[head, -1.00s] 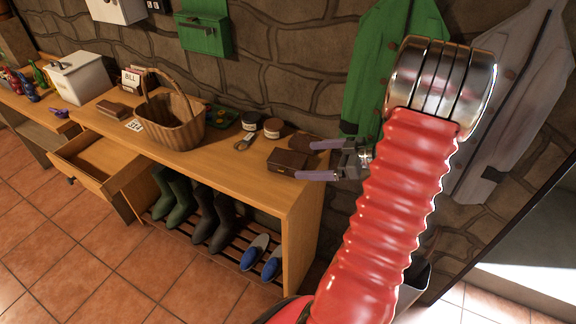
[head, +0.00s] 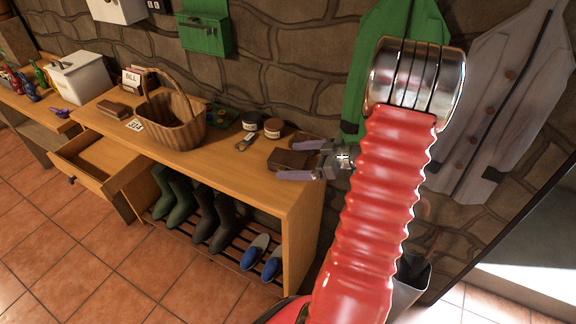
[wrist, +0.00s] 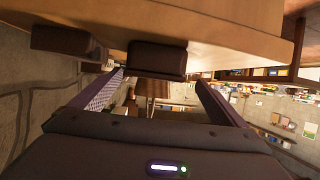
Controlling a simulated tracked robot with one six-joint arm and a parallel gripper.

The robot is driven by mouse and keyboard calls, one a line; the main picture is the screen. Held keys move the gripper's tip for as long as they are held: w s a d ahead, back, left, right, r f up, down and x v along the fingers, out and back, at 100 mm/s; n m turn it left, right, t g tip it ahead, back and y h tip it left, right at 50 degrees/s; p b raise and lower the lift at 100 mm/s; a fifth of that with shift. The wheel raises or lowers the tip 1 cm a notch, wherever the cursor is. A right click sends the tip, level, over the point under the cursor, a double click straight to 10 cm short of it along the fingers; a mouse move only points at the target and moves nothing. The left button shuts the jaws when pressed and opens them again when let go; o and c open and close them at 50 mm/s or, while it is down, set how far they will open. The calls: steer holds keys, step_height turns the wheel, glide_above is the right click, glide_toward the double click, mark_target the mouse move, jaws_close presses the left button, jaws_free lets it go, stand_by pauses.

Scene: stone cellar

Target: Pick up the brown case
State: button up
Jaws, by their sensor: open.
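The brown case (head: 288,158) is a small dark box lying near the right end of the wooden table. My gripper (head: 291,160) is open, with one purple finger beyond the case and one on its near side. In the wrist view the case (wrist: 157,58) shows between the two spread fingers (wrist: 160,85), toward their tips. The fingers look apart from it. I cannot tell how far down they reach beside it.
A second dark brown object (wrist: 68,42) lies outside the left finger in the wrist view. Two jars (head: 262,125), a key tag (head: 245,141) and a wicker basket (head: 175,125) stand left on the table (head: 235,170). A drawer (head: 100,165) hangs open. Coats hang behind.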

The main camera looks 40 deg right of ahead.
mark_target(295, 162)
steer(key=shift+c, duration=0.4)
steer(key=c, duration=1.3)
steer(key=shift+o, duration=0.2)
steer(key=shift+r, duration=0.1)
step_height(295, 162, up, 10)
stand_by(0.5)
